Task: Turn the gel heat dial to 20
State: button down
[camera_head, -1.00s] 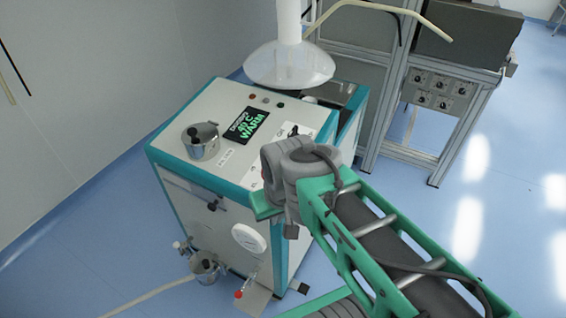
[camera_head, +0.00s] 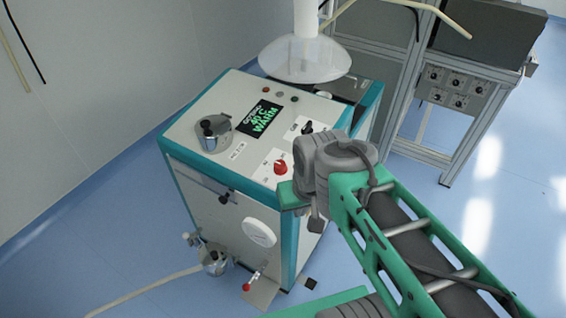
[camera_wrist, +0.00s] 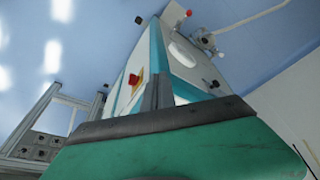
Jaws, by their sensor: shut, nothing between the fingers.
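The white and teal cabinet (camera_head: 215,195) has a sloping top panel with a lit display (camera_head: 262,119) that seems to read 40 °C WARM. A red knob (camera_head: 281,167) sits low on the panel and a black knob (camera_head: 307,127) higher up, partly behind my arm. Their small labels are unreadable, so I cannot tell which is the gel heat dial. My gripper (camera_wrist: 157,90) is shut and empty in the wrist view, with the cabinet beyond it. In the head view its fingers are hidden or indistinct near the cabinet's front right corner.
A metal pot (camera_head: 214,133) stands on the panel's left. A clear hood (camera_head: 305,60) hangs over the back of the cabinet. A framed bench with a switch box (camera_head: 455,88) stands at the right. A valve with a red handle (camera_head: 247,286) is near the floor.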

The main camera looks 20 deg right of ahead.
aim_at(281, 168)
jog(key=u, duration=2.75)
jog(key=k, duration=0.95)
jog(key=z, duration=1.85)
jog(key=i, duration=0.5)
jog(key=z, duration=0.05)
